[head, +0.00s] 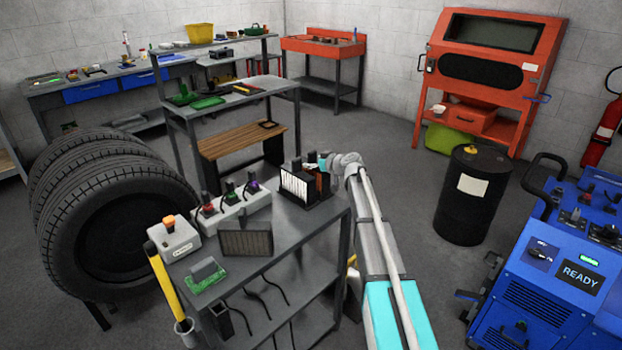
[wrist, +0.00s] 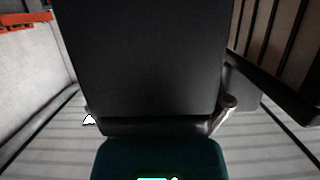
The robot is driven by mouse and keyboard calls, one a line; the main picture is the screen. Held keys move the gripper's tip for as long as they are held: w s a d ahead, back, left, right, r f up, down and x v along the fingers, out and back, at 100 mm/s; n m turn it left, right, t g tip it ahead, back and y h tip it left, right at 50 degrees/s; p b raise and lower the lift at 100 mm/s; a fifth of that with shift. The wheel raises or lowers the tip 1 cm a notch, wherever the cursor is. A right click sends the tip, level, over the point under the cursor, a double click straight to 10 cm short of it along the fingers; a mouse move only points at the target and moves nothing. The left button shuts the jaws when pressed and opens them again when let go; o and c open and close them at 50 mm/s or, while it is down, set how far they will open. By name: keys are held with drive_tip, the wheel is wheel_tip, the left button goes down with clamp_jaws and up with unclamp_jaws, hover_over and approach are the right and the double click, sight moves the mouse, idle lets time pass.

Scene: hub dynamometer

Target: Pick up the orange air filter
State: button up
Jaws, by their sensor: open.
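A small brownish-orange panel (head: 323,184), which looks like the orange air filter, stands upright at the right end of a dark rack on the grey workbench. A white pleated filter (head: 294,185) in a black frame stands left of it. My gripper (head: 313,160) is open, right above this rack at the bench's far right corner; its fingers are small and partly hidden. In the wrist view a large dark panel fills the middle, above a teal part with a green light. Brown slats (wrist: 275,35) show at the upper right; I cannot tell whether they are the filter. No hold on anything shows.
A dark pleated filter (head: 246,241), a grey box with an orange button (head: 178,240) and a connector block (head: 231,207) stand on the bench (head: 280,260). Tyres (head: 110,215) are at the left. A black drum (head: 468,200) and a blue machine (head: 550,270) are at the right.

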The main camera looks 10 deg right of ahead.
drive_tip(key=shift+w+a, duration=0.15)
drive_tip(key=shift+w, duration=0.1)
drive_tip(key=shift+c, duration=0.3)
clamp_jaws()
idle(0.4)
